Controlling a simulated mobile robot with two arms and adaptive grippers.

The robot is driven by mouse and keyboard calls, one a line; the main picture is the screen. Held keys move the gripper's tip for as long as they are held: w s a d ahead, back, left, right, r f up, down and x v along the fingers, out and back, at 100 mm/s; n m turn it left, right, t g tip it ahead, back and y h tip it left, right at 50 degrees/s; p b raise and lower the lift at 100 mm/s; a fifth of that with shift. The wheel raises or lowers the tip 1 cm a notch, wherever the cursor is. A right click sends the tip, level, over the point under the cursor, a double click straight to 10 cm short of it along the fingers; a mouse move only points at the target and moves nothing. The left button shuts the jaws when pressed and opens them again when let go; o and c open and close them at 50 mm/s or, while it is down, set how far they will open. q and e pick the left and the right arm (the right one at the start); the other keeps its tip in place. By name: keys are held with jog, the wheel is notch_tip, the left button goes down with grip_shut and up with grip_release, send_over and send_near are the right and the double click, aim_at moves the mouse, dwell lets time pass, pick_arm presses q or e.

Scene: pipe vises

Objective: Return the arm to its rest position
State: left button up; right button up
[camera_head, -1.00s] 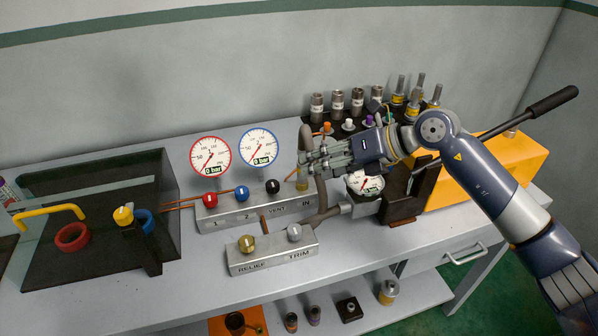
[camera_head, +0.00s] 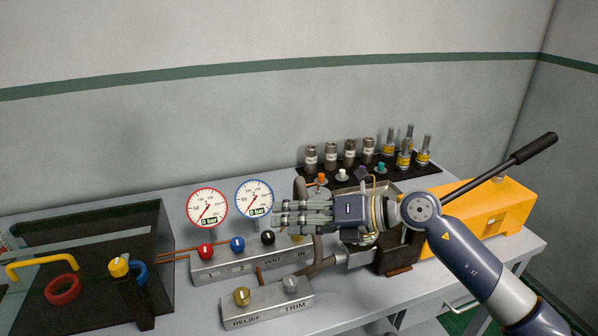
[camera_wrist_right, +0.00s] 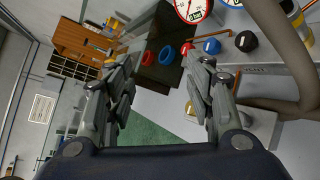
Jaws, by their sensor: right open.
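My right arm comes in from the right in the head view. Its gripper (camera_head: 290,217) points left and hangs over the right end of the valve manifold (camera_head: 215,268), in front of the hose. In the right wrist view the two fingers of this gripper (camera_wrist_right: 160,95) stand wide apart with nothing between them. Through the gap show the bench edge and the green floor. My left gripper is in neither view.
Two dial gauges, red-rimmed (camera_head: 206,208) and blue-rimmed (camera_head: 254,198), stand behind the manifold. The RELIEF/TRIM block (camera_head: 268,306) is in front. An orange pump (camera_head: 490,215) with a long black handle (camera_head: 535,149) is at right. Fittings (camera_head: 350,152) stand at the back. A dark clear-walled box (camera_head: 90,250) is left.

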notch_tip(320, 180, up, 7)
jog(key=s+a+m+t+y, duration=0.1)
jog(key=s+m+t+y, duration=0.1)
jog(key=m+t+y, duration=0.35)
jog(key=w+d+m+t+h, duration=0.1)
jog(key=d+m+t+h, duration=0.3)
jog(key=d+m+t, duration=0.5)
jog(key=s+d+f+m+g+h, duration=0.1)
jog(key=s+d+f+m+h, duration=0.1)
jog(key=d+f+m+h, duration=0.65)
jog(key=s+d+f+m+g+h, duration=0.2)
jog(key=d+f+m+h, duration=0.3)
jog(key=f+m+h, duration=0.45)
jog(key=s+d+f+m+g+y, duration=0.1)
jog(key=s+f+m+g, duration=0.2)
jog(key=s+f+g, duration=0.55)
jog(key=s+f+m+g+y, duration=0.25)
jog(key=s+f, duration=0.65)
jog(key=s, duration=0.8)
notch_tip(320, 180, down, 26)
jog(key=s+g, duration=0.2)
jog(key=s+d+f+g+h, duration=0.1)
jog(key=s+d+f, duration=0.2)
jog(key=s+f, duration=1.3)
jog(key=shift+s+f, duration=0.35)
jog(key=shift+s, duration=0.15)
